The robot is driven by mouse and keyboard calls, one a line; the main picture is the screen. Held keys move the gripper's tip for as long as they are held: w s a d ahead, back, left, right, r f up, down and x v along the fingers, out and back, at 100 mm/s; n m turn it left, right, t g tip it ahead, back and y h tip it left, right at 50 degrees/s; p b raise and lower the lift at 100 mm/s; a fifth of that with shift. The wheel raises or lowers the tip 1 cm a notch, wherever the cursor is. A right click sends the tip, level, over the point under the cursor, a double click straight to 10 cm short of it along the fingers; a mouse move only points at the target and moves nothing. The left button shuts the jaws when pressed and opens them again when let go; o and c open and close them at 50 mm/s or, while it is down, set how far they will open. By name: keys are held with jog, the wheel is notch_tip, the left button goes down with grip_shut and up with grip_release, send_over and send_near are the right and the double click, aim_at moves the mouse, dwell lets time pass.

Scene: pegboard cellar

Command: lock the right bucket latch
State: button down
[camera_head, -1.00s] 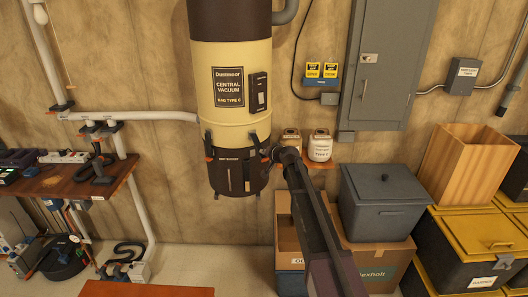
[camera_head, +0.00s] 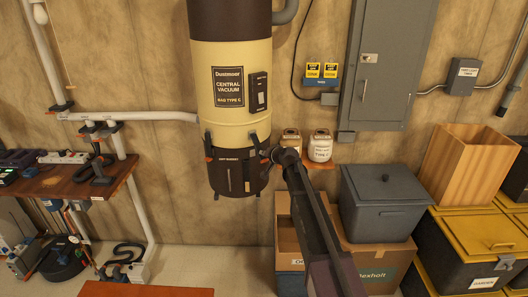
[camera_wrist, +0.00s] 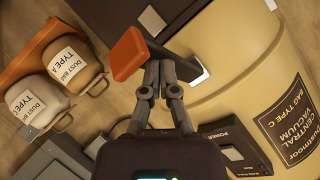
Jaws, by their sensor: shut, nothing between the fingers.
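The central vacuum's dark bucket (camera_head: 234,177) hangs under the cream body (camera_head: 222,115) on the wall. The right bucket latch (camera_head: 254,139) is on the right side of the seam, its lower part partly hidden by my gripper. Its orange tab (camera_wrist: 127,53) shows large in the wrist view. My gripper (camera_wrist: 158,66) is shut and empty, its fingertips just beside the tab's right edge; I cannot tell whether they touch. In the head view my gripper (camera_head: 270,154) is at the right of the bucket. The left bucket latch (camera_head: 208,145) has an orange tip.
Two dust bag jars, type A (camera_wrist: 72,63) and type C (camera_head: 320,147), stand on a small shelf right of the bucket. A grey lidded bin (camera_head: 384,200) and cardboard boxes stand below. A workbench (camera_head: 85,184) is at left.

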jog(key=shift+w+a+f+b, duration=0.1)
jog(key=shift+w+f+b, duration=0.1)
jog(key=shift+f+b, duration=0.35)
jog(key=shift+w+a+f+b, duration=0.15)
jog(key=shift+f+b, duration=0.45)
jog(key=shift+w+a+f+b, duration=0.1)
jog(key=shift+w+f+b, duration=0.1)
jog(key=shift+f+b, duration=0.35)
dwell(2.5)
jog(key=shift+r, duration=0.1)
jog(key=shift+s+d+r+p, duration=0.25)
jog(key=shift+s+r+p, duration=0.2)
jog(key=shift+r+p, duration=0.9)
jog(key=shift+s+d+r+p, duration=0.3)
jog(key=shift+s+r+p, duration=0.15)
jog(key=shift+r+p, duration=0.9)
jog(key=shift+s+d+r+p, duration=0.25)
jog(key=shift+s+r+p, duration=0.2)
jog(key=shift+r+p, duration=0.85)
jog(key=shift+s+d+r+p, duration=0.15)
jog(key=shift+s+r+p, duration=0.1)
jog(key=shift+r+p, duration=0.55)
jog(key=shift+s+d+r+p, duration=0.1)
jog(key=shift+s+r+p, duration=0.2)
jog(key=shift+r+p, duration=0.5)
jog(key=shift+s+d+r+p, duration=0.15)
jog(key=shift+s+r+p, duration=0.1)
jog(key=shift+r+p, duration=0.5)
